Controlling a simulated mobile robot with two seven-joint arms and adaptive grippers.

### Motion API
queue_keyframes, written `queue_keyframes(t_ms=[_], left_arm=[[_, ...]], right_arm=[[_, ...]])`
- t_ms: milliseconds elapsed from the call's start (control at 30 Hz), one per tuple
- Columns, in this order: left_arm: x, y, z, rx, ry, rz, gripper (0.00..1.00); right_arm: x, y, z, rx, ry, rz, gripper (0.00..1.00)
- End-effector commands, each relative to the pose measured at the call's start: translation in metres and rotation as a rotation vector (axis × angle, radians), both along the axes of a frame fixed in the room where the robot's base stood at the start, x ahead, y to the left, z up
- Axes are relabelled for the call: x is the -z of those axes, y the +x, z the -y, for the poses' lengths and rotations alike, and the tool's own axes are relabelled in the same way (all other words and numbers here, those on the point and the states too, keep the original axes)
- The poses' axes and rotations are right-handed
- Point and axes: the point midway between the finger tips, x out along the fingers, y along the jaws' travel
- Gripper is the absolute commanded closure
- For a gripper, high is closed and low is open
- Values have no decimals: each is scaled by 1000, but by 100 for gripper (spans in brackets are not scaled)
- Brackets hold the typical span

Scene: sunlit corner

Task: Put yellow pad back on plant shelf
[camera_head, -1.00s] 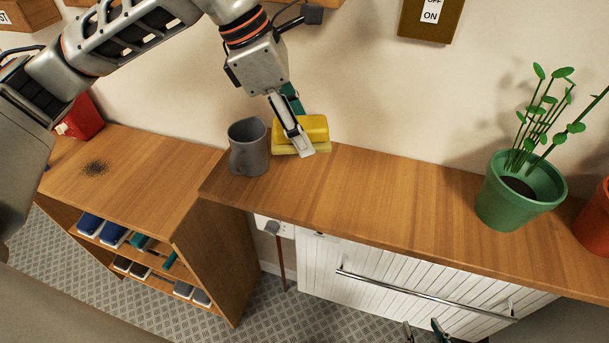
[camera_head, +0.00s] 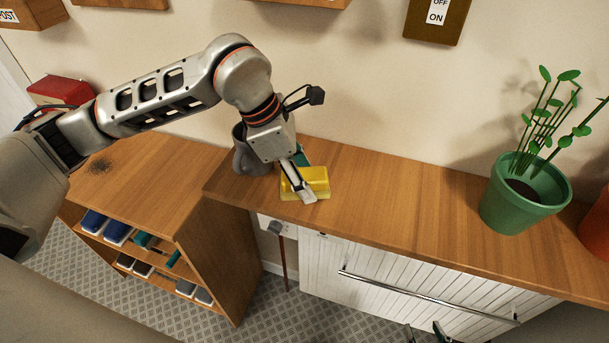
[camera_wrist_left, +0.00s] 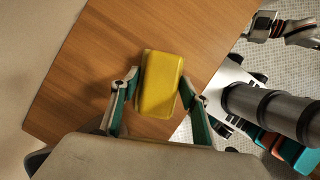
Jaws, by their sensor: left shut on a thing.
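The yellow pad (camera_head: 319,178) is a small block at the left part of the plant shelf (camera_head: 400,205), a long wooden top bearing potted plants. My left gripper (camera_head: 304,187) is shut on the pad from above. In the left wrist view the pad (camera_wrist_left: 160,83) lies between the two fingers, with wood beneath it. I cannot tell whether it touches the shelf or hangs just above. My right gripper (camera_head: 424,333) is at the bottom edge of the head view, its fingertips apart and nothing seen between them.
A grey mug (camera_head: 246,155) stands left of the pad, partly hidden by my left gripper. A green pot with a plant (camera_head: 523,195) and an orange pot (camera_head: 599,228) stand at the right. The shelf between pad and pots is clear. A lower wooden cabinet (camera_head: 150,180) adjoins at left.

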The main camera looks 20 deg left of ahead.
Motion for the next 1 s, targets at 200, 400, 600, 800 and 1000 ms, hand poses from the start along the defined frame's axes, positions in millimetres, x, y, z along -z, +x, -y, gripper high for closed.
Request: queue_keyframes(t_ms=[200, 400, 600, 800, 1000], left_arm=[[3, 0, 0, 0, 0, 0, 72], [2, 0, 0, 0, 0, 0, 38], [2, 0, 0, 0, 0, 0, 38], [-9, 0, -3, -2, 0, 4, 38], [-44, -5, -17, -1, 0, 5, 38]], right_arm=[[2, 0, 0, 1, 1, 0, 60], [2, 0, 0, 0, 1, 1, 60], [1, 0, 0, 0, 1, 1, 60], [-2, 1, -1, 0, 2, 4, 60], [1, 0, -1, 0, 1, 2, 60]])
